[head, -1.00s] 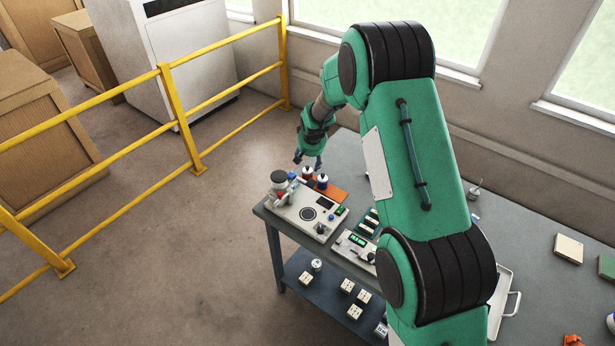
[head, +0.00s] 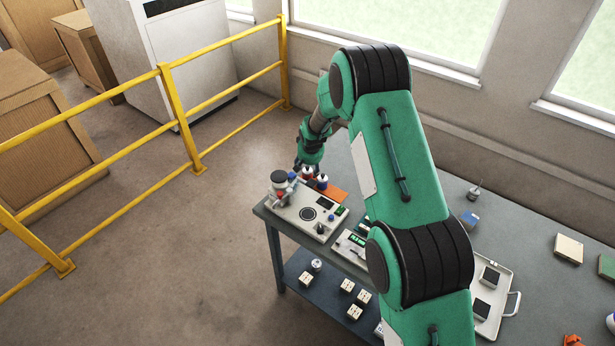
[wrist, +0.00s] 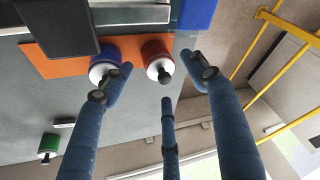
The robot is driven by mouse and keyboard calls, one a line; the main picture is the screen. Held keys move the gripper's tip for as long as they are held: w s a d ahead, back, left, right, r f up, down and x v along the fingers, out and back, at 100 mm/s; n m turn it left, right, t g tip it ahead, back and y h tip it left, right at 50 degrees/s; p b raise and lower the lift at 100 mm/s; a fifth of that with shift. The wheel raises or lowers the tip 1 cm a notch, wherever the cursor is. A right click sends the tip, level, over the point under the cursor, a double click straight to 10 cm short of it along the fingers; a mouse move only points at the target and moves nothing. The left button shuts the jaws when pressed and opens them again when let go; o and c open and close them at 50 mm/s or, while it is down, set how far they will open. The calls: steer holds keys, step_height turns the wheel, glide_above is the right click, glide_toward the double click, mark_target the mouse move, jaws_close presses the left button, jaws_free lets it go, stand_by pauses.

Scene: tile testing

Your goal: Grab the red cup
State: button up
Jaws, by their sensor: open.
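The closest thing to a red cup is a small red-and-white container with a black tip (wrist: 157,52). It stands on an orange mat (wrist: 40,58) beside a similar blue-and-white container (wrist: 102,62). In the head view the red one (head: 307,171) is partly hidden by my gripper (head: 308,165) at the table's far left corner. In the wrist view my gripper (wrist: 160,75) has its three dark blue fingers spread and empty. The red container shows between the left and right fingertips. I cannot tell whether any finger touches either container.
A test device (head: 305,214) stands just in front of the containers. A green-and-white container (wrist: 48,145) stands apart in the wrist view. A pale tray (head: 508,280) with dark-topped blocks lies to the right. A yellow railing (head: 172,105) stands left of the table (head: 262,211).

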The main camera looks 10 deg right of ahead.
mark_target(307, 175)
steer(key=shift+f, duration=0.1)
steer(key=shift+x, duration=2.5)
steer(key=c, duration=1.2)
